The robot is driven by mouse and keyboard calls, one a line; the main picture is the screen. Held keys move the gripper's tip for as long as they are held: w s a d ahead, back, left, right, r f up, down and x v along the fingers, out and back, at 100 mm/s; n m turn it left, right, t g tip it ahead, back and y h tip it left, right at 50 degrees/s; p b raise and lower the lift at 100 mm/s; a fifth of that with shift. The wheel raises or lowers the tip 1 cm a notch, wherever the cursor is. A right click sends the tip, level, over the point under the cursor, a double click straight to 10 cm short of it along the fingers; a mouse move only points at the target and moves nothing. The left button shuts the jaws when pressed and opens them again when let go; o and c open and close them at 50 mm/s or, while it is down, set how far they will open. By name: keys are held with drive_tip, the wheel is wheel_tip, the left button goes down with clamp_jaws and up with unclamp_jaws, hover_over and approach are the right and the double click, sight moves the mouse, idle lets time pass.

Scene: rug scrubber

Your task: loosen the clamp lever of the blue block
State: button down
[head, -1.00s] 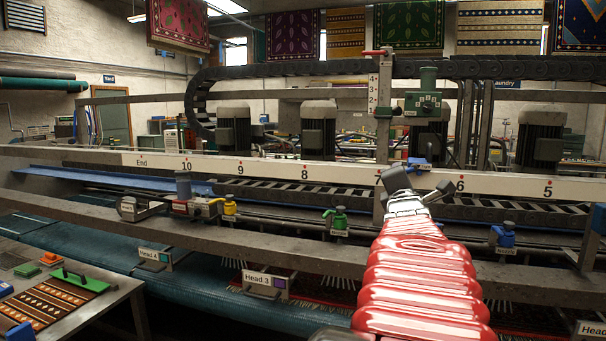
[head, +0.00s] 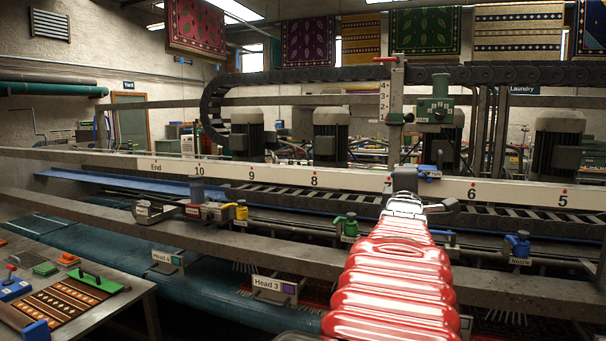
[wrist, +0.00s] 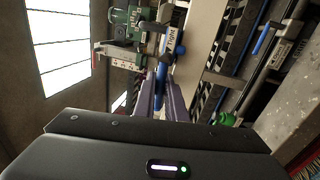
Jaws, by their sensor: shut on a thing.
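The blue block (head: 428,172) sits on the long white numbered rail, just left of the 6, partly behind the end of my red-sleeved arm. In the wrist view the blue block (wrist: 171,42) carries a white label that seems to read "Tight". Its blue clamp lever (wrist: 162,72) reaches down between my fingers. My gripper (wrist: 161,88) is shut on this lever. In the head view my fingertips are hidden behind the wrist housing.
The white numbered rail (head: 320,181) runs across the machine. A green device (head: 434,112) stands on an upright scale just above the block. Below are green (head: 348,226) and blue (head: 518,246) nozzle valves. A table with a rug sample (head: 65,303) stands at lower left.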

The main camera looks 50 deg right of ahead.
drive_tip(key=shift+f, duration=0.2)
drive_tip(key=c, duration=1.8)
unclamp_jaws()
drive_tip(key=shift+r, duration=0.1)
drive_tip(key=shift+v, duration=3.75)
